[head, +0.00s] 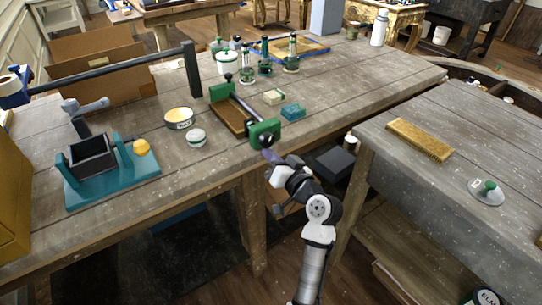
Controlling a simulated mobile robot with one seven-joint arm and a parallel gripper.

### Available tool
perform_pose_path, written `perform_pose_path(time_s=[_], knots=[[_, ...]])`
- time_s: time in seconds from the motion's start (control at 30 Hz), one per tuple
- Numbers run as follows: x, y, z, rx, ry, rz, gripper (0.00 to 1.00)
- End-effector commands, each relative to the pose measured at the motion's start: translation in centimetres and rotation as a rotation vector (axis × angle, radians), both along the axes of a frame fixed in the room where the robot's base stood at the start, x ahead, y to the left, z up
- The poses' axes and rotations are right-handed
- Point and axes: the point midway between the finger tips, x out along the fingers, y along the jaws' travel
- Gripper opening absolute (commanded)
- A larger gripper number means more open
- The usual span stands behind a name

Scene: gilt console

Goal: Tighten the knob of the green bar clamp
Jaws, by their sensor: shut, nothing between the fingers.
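The green bar clamp lies on the grey wooden workbench (340,88), near its front edge. Its near green jaw (264,131) and far green jaw (221,92) are joined by a dark bar (243,108). A brown board (229,117) lies between the jaws. A small dark knob (266,143) seems to be at the front of the near jaw, partly hard to make out. My gripper (269,156) is shut and empty, just in front of the near jaw at the bench edge. I cannot tell whether its fingertips touch the knob.
A teal block (293,112) and a pale block (273,97) lie right of the clamp. A teal-based device (110,180) is further left. A second bench (450,125) stands close on the right.

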Motion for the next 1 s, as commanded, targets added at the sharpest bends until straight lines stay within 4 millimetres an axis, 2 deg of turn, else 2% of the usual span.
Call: perform_pose_path(time_s=[0.03, 0.7, 1.0], knots=[[0.0, -0.1, 0.7, 0.002, -0.015, -0.004, 0.0], [-0.7, 0.7, 1.5, 0.003, -0.023, -0.006, 0.0], [-0.9, 0.9, 0.8, 0.003, -0.021, -0.009, 0.0]])
